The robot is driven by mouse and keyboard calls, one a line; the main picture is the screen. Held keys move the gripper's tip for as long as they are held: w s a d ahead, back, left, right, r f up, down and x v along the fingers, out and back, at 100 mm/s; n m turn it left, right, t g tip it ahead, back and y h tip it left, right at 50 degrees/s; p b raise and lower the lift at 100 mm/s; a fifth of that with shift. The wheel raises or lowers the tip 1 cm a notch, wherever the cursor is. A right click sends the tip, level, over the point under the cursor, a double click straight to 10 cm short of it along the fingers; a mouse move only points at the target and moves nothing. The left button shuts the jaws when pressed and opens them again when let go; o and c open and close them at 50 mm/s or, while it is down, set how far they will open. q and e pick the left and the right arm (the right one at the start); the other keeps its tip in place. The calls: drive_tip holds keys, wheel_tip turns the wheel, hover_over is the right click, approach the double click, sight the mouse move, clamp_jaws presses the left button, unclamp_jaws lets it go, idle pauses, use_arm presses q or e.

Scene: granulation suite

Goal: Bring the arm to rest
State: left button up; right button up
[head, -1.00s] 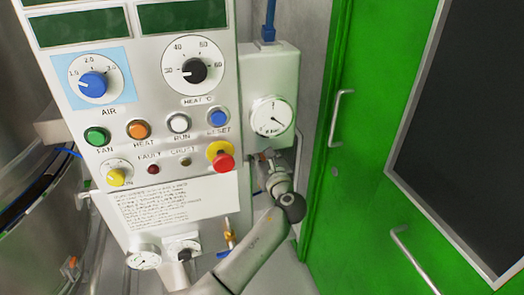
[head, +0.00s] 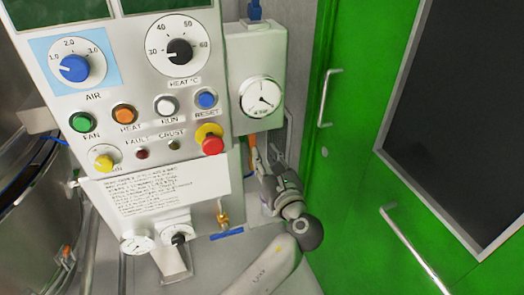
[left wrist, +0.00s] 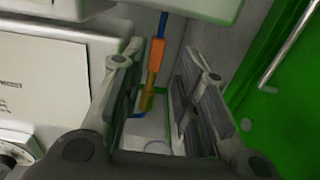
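My left gripper (head: 261,158) is below the round gauge on the side box, just right of the red stop button. In the left wrist view my left gripper (left wrist: 160,62) has its two fingers apart with nothing held between them. An orange fitting (left wrist: 156,56) on a blue hose shows through the gap, beyond the fingers. I cannot tell how far it is from them. My right gripper is in neither view.
A control panel (head: 110,140) with knobs and buttons fills the left. The side box (head: 270,65) carries the pressure gauge (head: 260,95). A blue-handled valve (head: 226,235) sits below. A green door (head: 345,180) with metal handles stands right. A steel vessel (head: 35,230) is far left.

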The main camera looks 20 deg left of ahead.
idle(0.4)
use_arm(q)
wheel_tip(320, 180, down, 20)
drive_tip(key=s+n+g+h, duration=0.1)
drive_tip(key=n+g+h, duration=0.1)
drive_tip(key=g+h, duration=0.15)
drive_tip(key=s+a+f+n+g+h, duration=0.15)
drive_tip(key=s+f, duration=0.25)
drive_tip(key=f, duration=0.4)
drive_tip(key=s+f+n+g+h, duration=0.1)
drive_tip(key=s+f+n, duration=0.1)
drive_tip(key=s+f, duration=0.35)
drive_tip(key=s+f+n+g+h, duration=0.1)
drive_tip(key=s+f+n+g, duration=0.15)
drive_tip(key=f, duration=0.65)
drive_tip(key=s+a+f+n+g+h, duration=0.25)
drive_tip(key=s+f+n, duration=0.45)
drive_tip(key=s+f, duration=0.65)
drive_tip(key=s+a+f+n+g, duration=0.1)
drive_tip(key=s+a+f+n, duration=0.2)
drive_tip(key=s, duration=0.9)
drive_tip(key=s+a+f+n+g, duration=0.2)
drive_tip(key=s+n, duration=0.6)
drive_tip(key=s, duration=0.4)
drive_tip(key=shift+s+a+f+n, duration=0.25)
drive_tip(key=shift+a+f+n, duration=0.05)
drive_tip(key=shift+a+f, duration=0.25)
drive_tip(key=shift+h, duration=0.25)
